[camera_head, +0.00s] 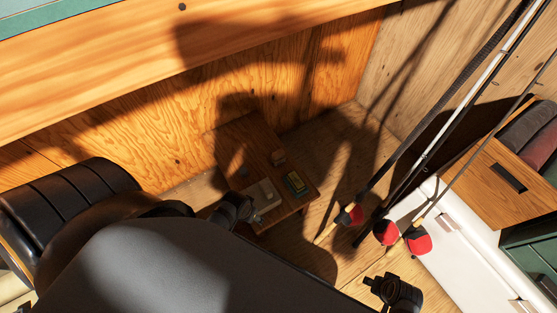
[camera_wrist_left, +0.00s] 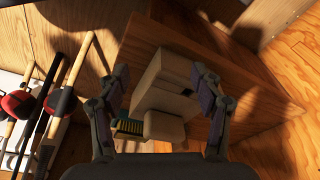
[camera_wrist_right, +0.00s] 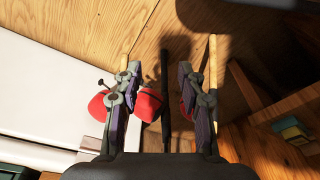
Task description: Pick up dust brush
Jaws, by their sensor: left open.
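A small wooden table (camera_head: 235,135) stands low in the corner with several small items on it. A dark-edged green and yellow item (camera_head: 296,183) sits near its right edge; I cannot tell for sure whether it is the dust brush. In the left wrist view a ridged green and yellow piece (camera_wrist_left: 130,127) shows by the left finger, beside a pale block (camera_wrist_left: 163,128) and a larger beige block (camera_wrist_left: 160,75). My left gripper (camera_head: 238,208) is over the table's near-left side, its fingers apart and empty. My right gripper (camera_wrist_right: 159,72) is open and empty, away from the table.
Fishing rods (camera_head: 440,115) with red-and-black ends (camera_head: 386,232) lean to the right of the table. Wooden walls (camera_head: 140,125) close off the back. My left arm hides the near-left area.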

